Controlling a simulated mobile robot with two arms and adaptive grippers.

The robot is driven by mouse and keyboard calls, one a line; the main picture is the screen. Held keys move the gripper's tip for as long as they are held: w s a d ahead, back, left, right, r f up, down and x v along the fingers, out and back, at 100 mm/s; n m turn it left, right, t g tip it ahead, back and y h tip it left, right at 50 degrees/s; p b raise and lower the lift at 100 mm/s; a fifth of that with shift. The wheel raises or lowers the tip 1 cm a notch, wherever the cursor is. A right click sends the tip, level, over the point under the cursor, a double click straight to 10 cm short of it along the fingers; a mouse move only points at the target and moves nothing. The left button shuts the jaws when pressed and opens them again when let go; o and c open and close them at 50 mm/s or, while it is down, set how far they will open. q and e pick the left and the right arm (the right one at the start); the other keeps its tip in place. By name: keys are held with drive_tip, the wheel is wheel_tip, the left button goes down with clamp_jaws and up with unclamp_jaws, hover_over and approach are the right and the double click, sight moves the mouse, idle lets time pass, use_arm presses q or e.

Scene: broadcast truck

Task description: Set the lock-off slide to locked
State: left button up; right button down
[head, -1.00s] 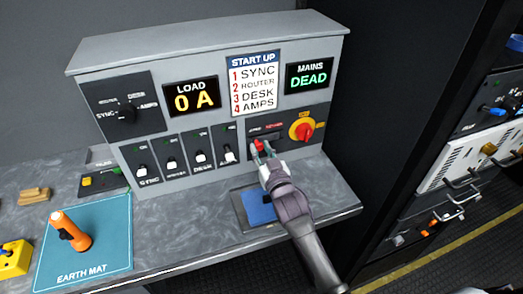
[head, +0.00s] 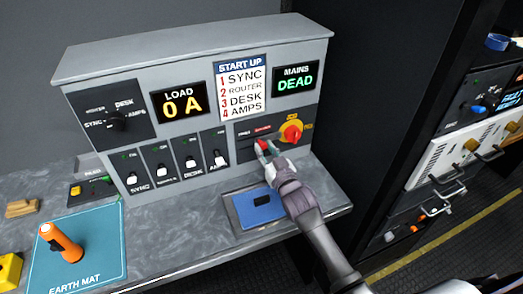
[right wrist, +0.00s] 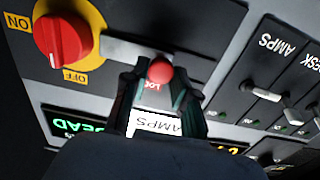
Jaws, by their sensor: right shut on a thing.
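The lock-off slide is a red knob (head: 262,145) in a slot on a dark plate of the grey cabinet (head: 85,65), left of the rotary switch. My right gripper (head: 268,153) is at the knob with its jaws closed around it. In the right wrist view, the knob (right wrist: 160,70) sits between the fingertips (right wrist: 158,82), and part of a "LOCKED" label shows beside it. The head view shows the knob about under the red label (head: 262,129). The fingers hide part of the slot. My left gripper is not in view.
A red rotary switch (head: 292,134) on a yellow plate is close to the right of the knob and also shows in the right wrist view (right wrist: 62,40). A row of toggles (head: 190,162) is to the left. A blue pad (head: 258,212) lies on the bench below.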

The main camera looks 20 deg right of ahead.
drive_tip(key=c, duration=1.2)
unclamp_jaws()
drive_tip(key=shift+d, duration=0.15)
drive_tip(key=o, duration=0.3)
drive_tip(key=shift+d, duration=0.2)
drive_tip(key=shift+a, duration=0.15)
drive_tip(key=shift+s, duration=0.3)
drive_tip(key=s+d, duration=0.1)
drive_tip(key=s, duration=1)
drive_tip(key=shift+s, duration=0.15)
